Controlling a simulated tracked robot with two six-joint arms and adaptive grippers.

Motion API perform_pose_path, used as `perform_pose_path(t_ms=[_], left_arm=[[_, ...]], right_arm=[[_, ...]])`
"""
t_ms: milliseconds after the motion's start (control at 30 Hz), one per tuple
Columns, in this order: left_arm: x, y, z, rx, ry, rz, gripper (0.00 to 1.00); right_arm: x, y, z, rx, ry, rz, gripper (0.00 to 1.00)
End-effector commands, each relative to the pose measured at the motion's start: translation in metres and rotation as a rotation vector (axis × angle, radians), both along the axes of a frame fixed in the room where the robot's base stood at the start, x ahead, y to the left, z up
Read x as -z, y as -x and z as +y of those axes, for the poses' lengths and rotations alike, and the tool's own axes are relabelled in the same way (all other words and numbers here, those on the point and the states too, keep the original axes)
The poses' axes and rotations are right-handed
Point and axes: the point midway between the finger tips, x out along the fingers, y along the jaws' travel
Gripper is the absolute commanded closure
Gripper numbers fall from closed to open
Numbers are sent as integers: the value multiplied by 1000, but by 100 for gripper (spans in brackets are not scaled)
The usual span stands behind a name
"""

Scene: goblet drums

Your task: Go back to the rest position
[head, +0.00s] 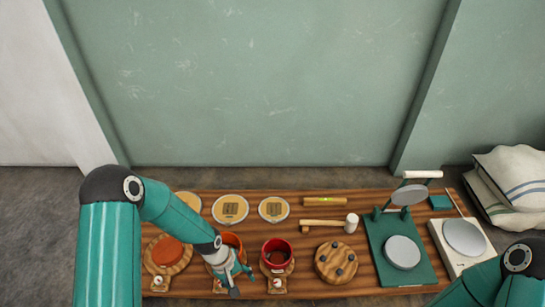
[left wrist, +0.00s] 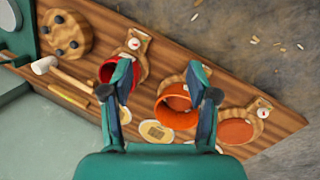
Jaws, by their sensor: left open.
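My left gripper (head: 238,278) is over the front left part of the wooden table (head: 370,286), above the orange drum shell (head: 232,240), which it partly hides. In the left wrist view my left gripper (left wrist: 165,92) is open, its fingers wide apart with nothing between the tips. The orange shell (left wrist: 178,112) shows between and below them, apart as far as I can tell. A red drum shell (head: 277,253) stands to the right. An orange disc (head: 167,251) lies on a wooden board at the left. My right gripper is out of view; only part of my right arm shows.
Several pale round skins (head: 230,208) lie behind the shells. A mallet (head: 330,224), a brass-coloured bar (head: 325,201) and a round wooden block with dark knobs (head: 336,262) lie further right. A green press (head: 410,267) and a white scale (head: 463,237) stand at the right end.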

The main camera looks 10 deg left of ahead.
Motion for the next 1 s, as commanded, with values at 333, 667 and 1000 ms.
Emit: perform_pose_path(t_ms=[333,667,1000], left_arm=[[11,81,-48,73,72,96,41],[9,134,-67,341,57,-117,41],[-71,127,-66,391,46,-156,41]], right_arm=[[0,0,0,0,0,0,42],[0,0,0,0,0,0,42],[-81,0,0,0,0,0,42]])
